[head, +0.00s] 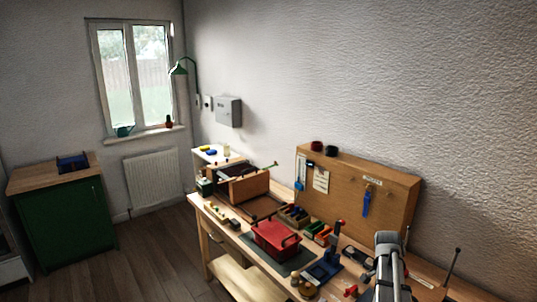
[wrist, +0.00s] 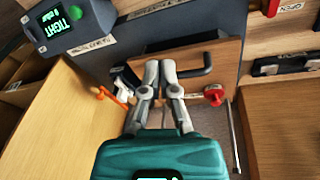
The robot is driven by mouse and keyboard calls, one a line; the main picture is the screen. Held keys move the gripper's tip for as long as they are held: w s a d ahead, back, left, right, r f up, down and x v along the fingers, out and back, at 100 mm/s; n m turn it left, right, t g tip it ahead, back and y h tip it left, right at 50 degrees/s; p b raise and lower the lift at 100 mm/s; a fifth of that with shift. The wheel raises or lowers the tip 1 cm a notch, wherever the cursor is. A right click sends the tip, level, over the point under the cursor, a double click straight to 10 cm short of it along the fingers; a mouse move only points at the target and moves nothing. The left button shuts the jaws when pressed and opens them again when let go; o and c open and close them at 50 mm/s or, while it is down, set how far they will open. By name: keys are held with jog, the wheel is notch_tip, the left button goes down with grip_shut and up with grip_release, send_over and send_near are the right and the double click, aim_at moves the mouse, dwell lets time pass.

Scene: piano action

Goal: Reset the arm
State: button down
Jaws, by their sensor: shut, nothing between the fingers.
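My gripper (wrist: 160,75) is in the wrist view, with two grey fingers reaching up from a teal body. Its fingertips are together and I see nothing between them. They lie in front of a brown wooden panel (wrist: 223,53) with a black bar handle (wrist: 198,75); whether they touch it I cannot tell. In the head view my grey arm rises at the lower right, over the near end of the workbench; the gripper cannot be made out there.
In the wrist view, a dark device (wrist: 82,22) reads "TIGHT" at upper left, and a red knob (wrist: 214,94) is right of the fingers. In the head view, a red toolbox (head: 275,240) and a wooden tool board (head: 335,212) stand on the crowded bench. Floor (head: 150,255) left is clear.

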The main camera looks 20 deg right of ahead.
jog(key=a+f+n+y+b, duration=0.1)
jog(key=a+n, duration=0.7)
jog(key=a, duration=1.1)
jog(key=a+f+n+t+y+b, duration=0.1)
jog(key=a+n, duration=0.7)
jog(key=a, duration=1.2)
jog(key=shift+s+f+n, duration=0.15)
jog(key=shift+f+n, duration=0.1)
jog(key=shift+n, duration=0.05)
jog(key=shift+a, duration=0.1)
